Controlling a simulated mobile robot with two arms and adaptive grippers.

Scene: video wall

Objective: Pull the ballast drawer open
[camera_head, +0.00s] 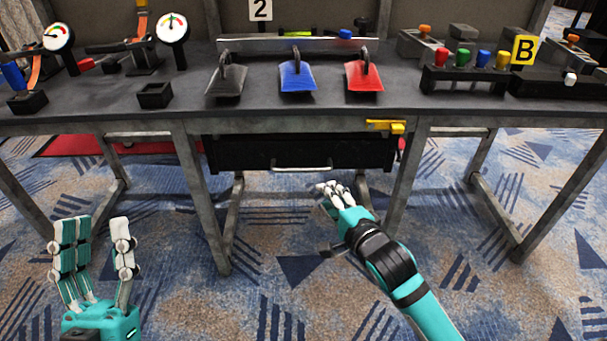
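The ballast drawer (235,153) is a black drawer front under the middle of the table, and it looks closed. Its silver bar handle (301,168) runs along the lower part of the front. My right gripper (331,187) points at the drawer from the lower right, its white fingertips just below and right of the handle's right end. It appears apart from the handle; how far its fingers are spread is unclear from this angle. My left gripper (97,225) is open and empty, fingers up, at the lower left, well away from the drawer.
A yellow latch-like piece (386,125) sits on the table edge above the drawer's right end. Table legs (407,175) flank the drawer. Black, blue (298,76) and red paddles, gauges (172,28) and colored knobs (462,56) stand on the tabletop. The carpet in front is clear.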

